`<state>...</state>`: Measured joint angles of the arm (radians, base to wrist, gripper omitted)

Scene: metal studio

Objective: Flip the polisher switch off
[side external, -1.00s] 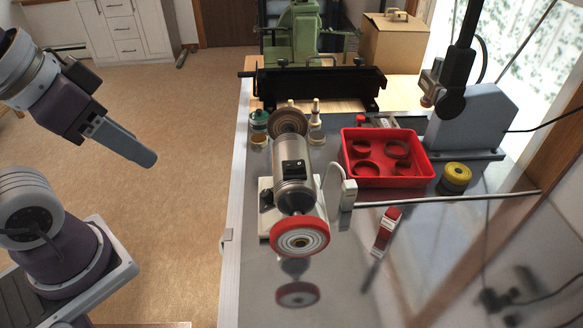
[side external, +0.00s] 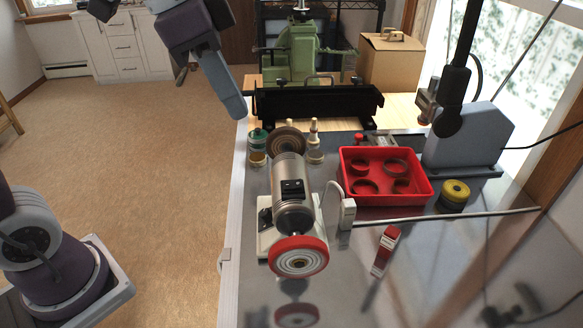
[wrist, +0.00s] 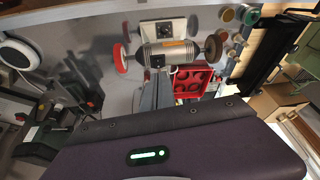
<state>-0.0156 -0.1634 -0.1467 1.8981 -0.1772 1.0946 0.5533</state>
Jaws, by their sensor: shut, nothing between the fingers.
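The polisher (side external: 290,205) is a silver motor with a red-rimmed wheel (side external: 298,257) at the front and a brown wheel (side external: 286,141) at the back, on a white base.
A red tray (side external: 428,190) with several rings sits right of the polisher. A white plug box (side external: 348,213) with a cord, a red-and-white item (side external: 386,248) and a yellow roll (side external: 454,195) lie nearby.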

